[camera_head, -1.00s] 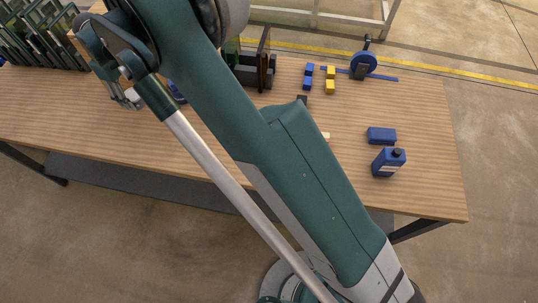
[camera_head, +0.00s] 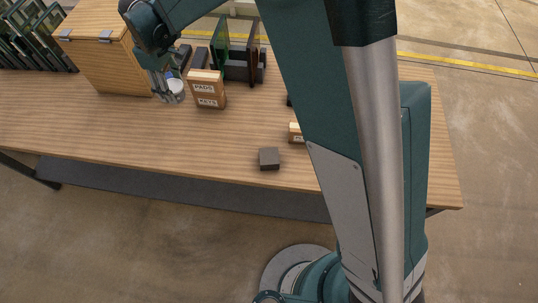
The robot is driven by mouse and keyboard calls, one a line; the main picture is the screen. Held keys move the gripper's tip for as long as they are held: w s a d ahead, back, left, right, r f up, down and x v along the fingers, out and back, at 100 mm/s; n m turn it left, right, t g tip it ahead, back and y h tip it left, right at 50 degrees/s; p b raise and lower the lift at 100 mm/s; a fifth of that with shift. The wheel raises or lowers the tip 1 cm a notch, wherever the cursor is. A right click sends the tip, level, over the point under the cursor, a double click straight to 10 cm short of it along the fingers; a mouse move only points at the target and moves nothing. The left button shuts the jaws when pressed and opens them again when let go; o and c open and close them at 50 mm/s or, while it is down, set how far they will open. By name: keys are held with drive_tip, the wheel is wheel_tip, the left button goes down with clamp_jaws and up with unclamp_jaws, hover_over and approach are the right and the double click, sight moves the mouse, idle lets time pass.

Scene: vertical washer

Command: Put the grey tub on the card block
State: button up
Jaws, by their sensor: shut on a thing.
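My gripper (camera_head: 165,88) is at the upper left, beside the wooden cabinet. It is shut on a small pale grey tub (camera_head: 176,91), which sits close over the table; whether it touches the wood I cannot tell. Just right of the tub stands a card-coloured block (camera_head: 208,100) with white labels, one reading "PADS". It looks like two pieces stacked, but I cannot be sure. Another small card-coloured block (camera_head: 295,134) with a white label is partly hidden behind my arm.
A wooden cabinet (camera_head: 103,66) with metal hinges stands at the left. A dark rack (camera_head: 238,70) with upright panels is behind the labelled block. A dark grey block (camera_head: 269,158) lies near the front edge. The table (camera_head: 130,130) front left is clear. My arm hides the right side.

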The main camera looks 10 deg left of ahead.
drive_tip(key=s+d+r, duration=0.1)
drive_tip(key=s+d, duration=0.2)
drive_tip(key=d, duration=0.7)
drive_tip(key=s+d+r, duration=0.1)
drive_tip(key=s+d, duration=0.1)
drive_tip(key=d, duration=0.9)
hover_over(269, 156)
wheel_tip(269, 156, down, 2)
drive_tip(key=shift+w+b, duration=0.1)
drive_tip(key=shift+b, duration=0.2)
drive_tip(key=shift+f+b, duration=0.5)
drive_tip(key=shift+f, duration=2.45)
drive_tip(key=shift+f+b, duration=0.4)
drive_tip(key=shift+f, duration=1.65)
drive_tip(key=shift+f, duration=0.2)
drive_tip(key=o, duration=0.9)
